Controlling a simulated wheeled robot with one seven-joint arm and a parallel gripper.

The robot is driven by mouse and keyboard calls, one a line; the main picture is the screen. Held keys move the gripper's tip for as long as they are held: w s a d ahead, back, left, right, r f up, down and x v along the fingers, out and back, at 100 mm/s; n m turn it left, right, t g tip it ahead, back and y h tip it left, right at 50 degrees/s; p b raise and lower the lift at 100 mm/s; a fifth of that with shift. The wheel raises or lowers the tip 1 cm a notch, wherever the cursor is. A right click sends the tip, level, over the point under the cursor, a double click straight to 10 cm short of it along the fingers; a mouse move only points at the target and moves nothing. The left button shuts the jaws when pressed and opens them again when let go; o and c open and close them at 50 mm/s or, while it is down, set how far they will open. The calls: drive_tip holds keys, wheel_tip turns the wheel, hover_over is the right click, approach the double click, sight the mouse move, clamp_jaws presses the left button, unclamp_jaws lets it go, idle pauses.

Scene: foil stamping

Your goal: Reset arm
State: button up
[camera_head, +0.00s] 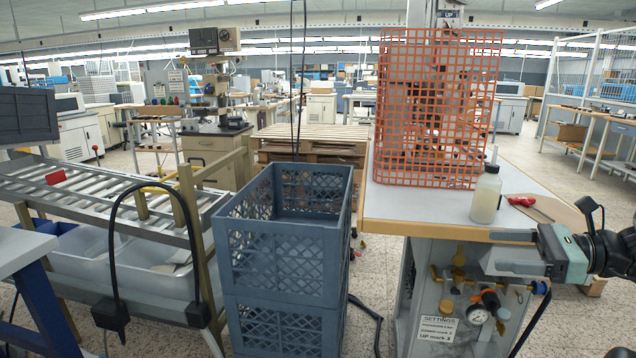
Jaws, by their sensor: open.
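My gripper (492,262) is at the right, pointing left, in front of the workbench (400,206) and beside its front edge. Its jaws are open and I see nothing held in them. The gap between the fingers is hard to see from this angle. My wrist and arm come in from the right edge of the picture.
A gauge (477,314) sits below the bench edge, near my gripper.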

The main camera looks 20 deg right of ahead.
drive_tip(key=s+a+f+n+g+p, duration=0.1)
drive_tip(key=a+n+g, duration=1.2)
drive_tip(key=a, duration=0.7)
drive_tip(key=s+a+n+t+h, duration=0.1)
drive_tip(key=s+a+n+h, duration=0.4)
drive_tip(key=a+n, duration=0.3)
drive_tip(key=s+a+n+h+p, duration=0.1)
drive_tip(key=s+a+n+h, duration=0.4)
drive_tip(key=a+n, duration=0.3)
drive_tip(key=n+h, duration=0.1)
drive_tip(key=n, duration=0.3)
drive_tip(key=shift+n+t, duration=0.3)
drive_tip(key=shift+t, duration=0.1)
